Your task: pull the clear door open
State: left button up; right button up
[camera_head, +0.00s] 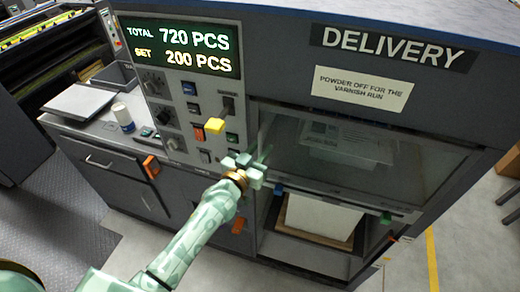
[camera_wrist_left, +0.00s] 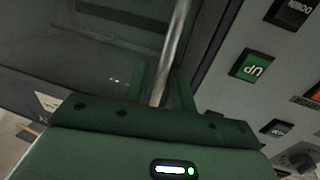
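The clear door (camera_head: 350,150) is a see-through panel on the front of the delivery unit and looks closed, with stacked sheets dimly visible behind it. My left gripper (camera_head: 250,165) is at the door's left edge, beside the control panel. In the left wrist view a thin metal bar (camera_wrist_left: 172,50) runs down between the two green fingers (camera_wrist_left: 162,88). The fingers look apart, with a small gap on each side of the bar.
Below the door is an open bay with a white paper stack (camera_head: 322,216).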

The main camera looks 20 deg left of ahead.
pick_arm(q)
jog(key=shift+w, duration=0.1)
grip_shut()
